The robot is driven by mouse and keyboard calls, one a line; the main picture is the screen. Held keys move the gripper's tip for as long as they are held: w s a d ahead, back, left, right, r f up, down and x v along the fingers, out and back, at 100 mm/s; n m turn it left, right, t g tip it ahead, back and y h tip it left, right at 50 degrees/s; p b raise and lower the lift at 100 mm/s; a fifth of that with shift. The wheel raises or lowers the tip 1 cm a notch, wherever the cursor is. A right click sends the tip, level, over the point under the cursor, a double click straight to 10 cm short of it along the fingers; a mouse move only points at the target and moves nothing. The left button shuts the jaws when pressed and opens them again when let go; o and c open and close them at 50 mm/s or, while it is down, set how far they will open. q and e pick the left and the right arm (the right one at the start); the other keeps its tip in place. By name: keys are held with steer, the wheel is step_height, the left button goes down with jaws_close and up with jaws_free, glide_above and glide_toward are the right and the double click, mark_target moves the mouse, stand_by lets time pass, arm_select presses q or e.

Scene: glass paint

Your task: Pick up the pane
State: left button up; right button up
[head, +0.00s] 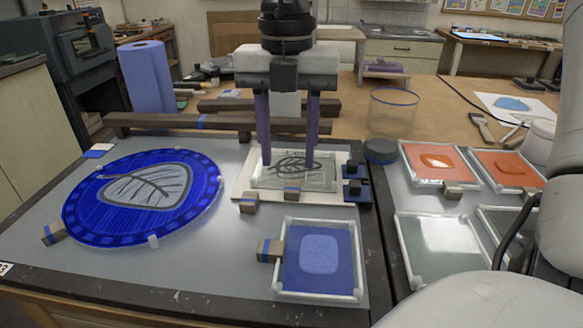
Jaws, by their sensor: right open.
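A clear glass pane (325,178) lies on a white board (243,188) near the middle of the bench. A dark leaf drawing shows on or through it. My right gripper (288,164) points straight down over the pane, its two purple fingers apart with nothing held between them. The fingertips overlap the back half of the pane in the head view; I cannot tell whether they touch it. My left gripper is not in view.
A round blue leaf panel (95,225) lies left. A blue square pane (318,275) lies in front. Orange panes (435,162) and a clear framed pane (432,250) lie right. A dark wooden bar (175,122) and small blocks (249,204) stand close around.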

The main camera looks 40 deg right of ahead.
mark_target(292, 188)
steer(key=shift+s+d+f, duration=0.1)
steer(key=shift+f, duration=1.45)
steer(key=shift+s+d+f, duration=0.1)
steer(key=shift+f, duration=1.45)
jaws_close()
